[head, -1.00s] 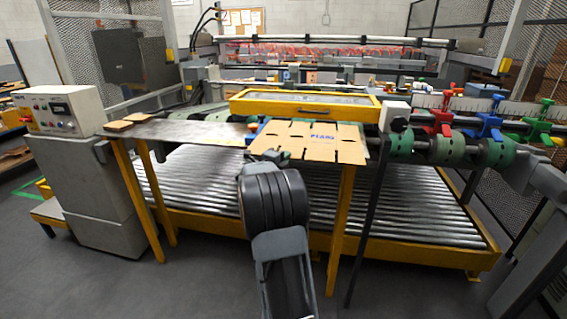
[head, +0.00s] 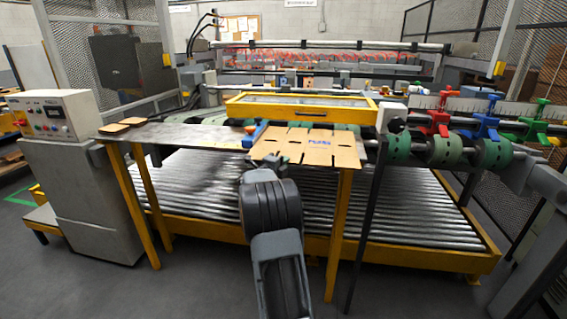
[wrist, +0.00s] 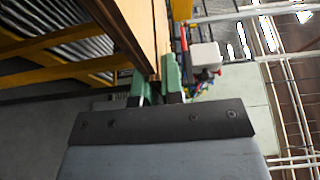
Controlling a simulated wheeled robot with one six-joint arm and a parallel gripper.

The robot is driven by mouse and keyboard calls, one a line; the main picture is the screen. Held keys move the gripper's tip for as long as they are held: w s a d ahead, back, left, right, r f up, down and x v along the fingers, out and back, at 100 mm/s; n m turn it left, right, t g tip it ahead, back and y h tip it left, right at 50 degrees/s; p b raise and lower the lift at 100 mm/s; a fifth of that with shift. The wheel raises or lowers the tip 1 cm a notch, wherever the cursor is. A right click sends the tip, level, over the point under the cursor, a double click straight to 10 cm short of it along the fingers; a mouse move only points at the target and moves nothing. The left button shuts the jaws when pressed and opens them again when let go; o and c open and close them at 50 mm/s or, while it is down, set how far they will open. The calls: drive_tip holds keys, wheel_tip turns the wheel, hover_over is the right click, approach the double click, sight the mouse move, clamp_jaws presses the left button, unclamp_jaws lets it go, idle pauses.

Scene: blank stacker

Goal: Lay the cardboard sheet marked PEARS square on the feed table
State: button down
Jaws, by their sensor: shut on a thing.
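The cardboard sheet (head: 335,153) is tan and slotted, with blue print too small to read surely. It lies over the right part of the grey feed table (head: 180,134), its near edge towards me. In the wrist view the sheet (wrist: 136,18) shows edge-on, running up from the jaws. My gripper (wrist: 158,80) has green fingers shut on the sheet's near edge. In the head view my wrist hides most of the gripper. I cannot tell whether the sheet rests flat on the table or a little above it.
A yellow-framed cover (head: 300,106) stands behind the sheet. A blue block (head: 254,134) is at the sheet's left edge. Brown pieces (head: 114,128) lie at the table's left end. Grey rollers (head: 215,190) lie below. A control box (head: 55,113) stands at the left.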

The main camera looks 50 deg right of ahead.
drive_tip(key=shift+f+b, duration=0.35)
drive_tip(key=shift+b, duration=0.05)
drive_tip(key=shift+c, duration=1.4)
unclamp_jaws()
drive_tip(key=s+a+b, duration=0.4)
drive_tip(key=s+a, duration=0.1)
drive_tip(key=a, duration=0.4)
drive_tip(key=shift+s+a, duration=0.2)
drive_tip(key=shift+s, duration=0.2)
idle(0.4)
idle(0.7)
